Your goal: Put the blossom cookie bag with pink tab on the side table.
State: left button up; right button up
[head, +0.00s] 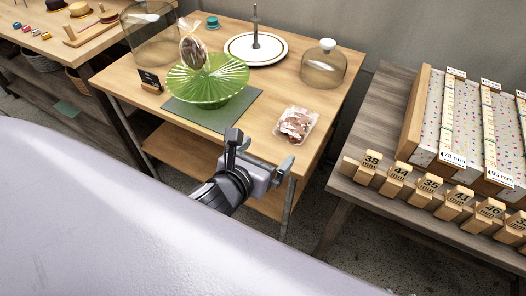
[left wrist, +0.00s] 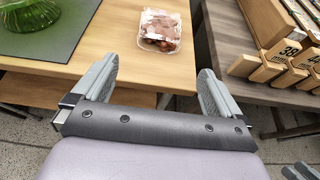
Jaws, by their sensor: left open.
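A clear bag (head: 296,124) with brown and pale pink contents lies on the near right part of a light wooden table (head: 263,112). It also shows in the left wrist view (left wrist: 160,30), beyond my fingers. Another clear bag (head: 193,50) with a dark brown item stands upright on a green fluted stand (head: 208,85). I cannot make out a pink tab on either bag, nor tell which table is the side table. My left gripper (head: 260,154) is open and empty at the table's near edge, short of the lying bag.
A glass dome (head: 324,65), a white round plate (head: 256,48) with an upright post and a small black sign (head: 150,81) stand on the table. A darker table (head: 345,190) at right holds numbered wooden blocks (head: 396,177). A floor gap separates the tables.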

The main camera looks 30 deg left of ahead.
pick_arm(q)
jog(key=s+a+f+n+g+h, duration=0.1)
jog(key=s+f+n, duration=0.4)
jog(key=n, duration=1.2)
jog(key=s+a+f+n+g, duration=0.1)
jog(key=s+f+n+g, duration=0.1)
jog(key=s+f+n, duration=0.4)
notch_tip(320, 180, down, 5)
jog(key=n, duration=1.1)
jog(key=shift+a+h, duration=0.15)
jog(key=shift+h, duration=0.25)
jog(key=shift+s, duration=0.1)
